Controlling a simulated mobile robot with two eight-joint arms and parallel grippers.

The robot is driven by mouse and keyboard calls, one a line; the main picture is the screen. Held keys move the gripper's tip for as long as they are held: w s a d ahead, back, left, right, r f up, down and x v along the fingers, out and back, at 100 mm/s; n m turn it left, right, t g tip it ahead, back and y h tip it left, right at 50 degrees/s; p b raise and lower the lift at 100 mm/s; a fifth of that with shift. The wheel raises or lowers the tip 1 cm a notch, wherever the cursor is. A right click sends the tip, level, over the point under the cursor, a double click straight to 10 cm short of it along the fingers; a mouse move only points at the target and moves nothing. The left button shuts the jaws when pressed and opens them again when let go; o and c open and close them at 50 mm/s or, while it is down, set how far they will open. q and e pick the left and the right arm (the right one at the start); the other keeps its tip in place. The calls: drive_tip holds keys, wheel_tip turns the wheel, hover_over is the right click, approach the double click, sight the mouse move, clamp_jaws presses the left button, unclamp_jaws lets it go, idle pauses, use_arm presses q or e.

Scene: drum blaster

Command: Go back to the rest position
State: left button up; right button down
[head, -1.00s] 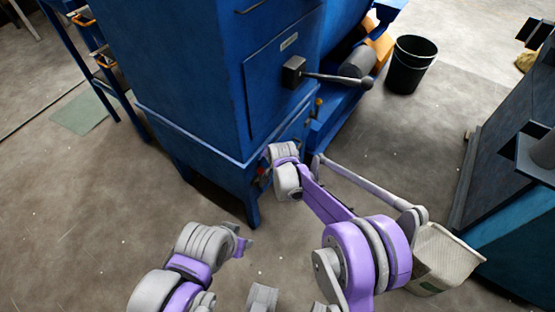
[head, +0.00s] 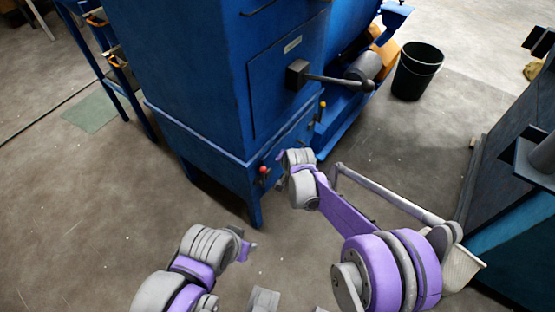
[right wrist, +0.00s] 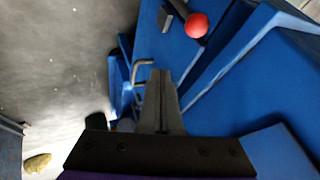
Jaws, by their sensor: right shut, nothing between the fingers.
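My right gripper (head: 279,158) is beside the lower front of the blue machine (head: 200,75), close to a small lever with a red ball (head: 264,170). In the right wrist view the fingers (right wrist: 160,95) are together with nothing between them, and the red ball (right wrist: 197,25) shows apart from them, above and to the right. My left gripper (head: 246,250) hangs low over the floor, left of the right arm. Its fingers are too small and turned away to tell their state.
A long black-ended handle (head: 330,79) sticks out from the machine's door. A black bucket (head: 416,70) stands behind to the right. A dark bench (head: 508,165) is at the right. A blue rack (head: 105,75) stands at the left. The floor (head: 90,220) at the lower left is clear.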

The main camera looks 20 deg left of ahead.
drive_tip(key=p+v, duration=0.1)
drive_tip(key=v, duration=0.6)
drive_tip(key=shift+a, duration=0.1)
